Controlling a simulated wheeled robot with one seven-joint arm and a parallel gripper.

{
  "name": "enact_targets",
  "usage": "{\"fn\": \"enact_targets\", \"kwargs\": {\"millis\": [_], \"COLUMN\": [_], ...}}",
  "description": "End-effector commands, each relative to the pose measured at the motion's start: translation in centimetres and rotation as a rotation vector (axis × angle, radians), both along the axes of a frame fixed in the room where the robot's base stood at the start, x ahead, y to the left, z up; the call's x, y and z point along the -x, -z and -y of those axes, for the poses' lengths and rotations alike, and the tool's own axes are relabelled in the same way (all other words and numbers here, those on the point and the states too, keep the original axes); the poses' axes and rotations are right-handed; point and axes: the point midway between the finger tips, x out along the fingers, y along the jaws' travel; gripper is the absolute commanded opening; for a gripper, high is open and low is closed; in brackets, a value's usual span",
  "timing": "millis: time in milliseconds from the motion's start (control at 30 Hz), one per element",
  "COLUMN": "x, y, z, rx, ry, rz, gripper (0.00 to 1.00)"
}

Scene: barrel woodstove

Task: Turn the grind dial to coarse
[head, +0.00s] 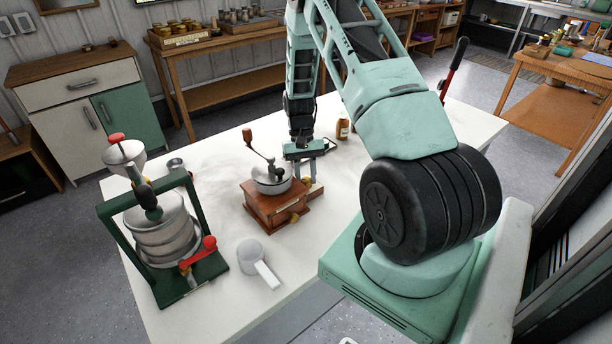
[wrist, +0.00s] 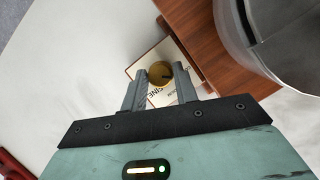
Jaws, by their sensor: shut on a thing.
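A wooden hand grinder (head: 268,207) with a metal bowl and a crank handle stands upright on the white table. In the wrist view its wooden side (wrist: 196,35) shows at the upper right. The grind dial (wrist: 159,72) is a round brass knob over a pale label plate (wrist: 185,92) with partly hidden lettering; "FINE" seems readable. My gripper (wrist: 160,78) is shut on the dial, one finger on each side of it. The dial's exact setting cannot be read.
A green-framed press (head: 165,235) stands at the table's left, with a white scoop (head: 257,262) in front of the grinder. A small brown bottle (head: 343,129) stands behind my gripper. The white tabletop (head: 225,170) around the grinder is mostly clear.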

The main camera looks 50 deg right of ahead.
Motion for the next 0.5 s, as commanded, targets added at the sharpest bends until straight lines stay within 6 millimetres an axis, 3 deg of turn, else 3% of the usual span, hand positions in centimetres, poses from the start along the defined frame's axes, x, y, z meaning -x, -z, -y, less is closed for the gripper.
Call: {"fn": "enact_targets", "kwargs": {"millis": [500], "x": [-0.01], "y": [0.03], "z": [0.01], "rx": [0.001], "ry": [-0.064], "rz": [0.0], "gripper": [0.07]}}
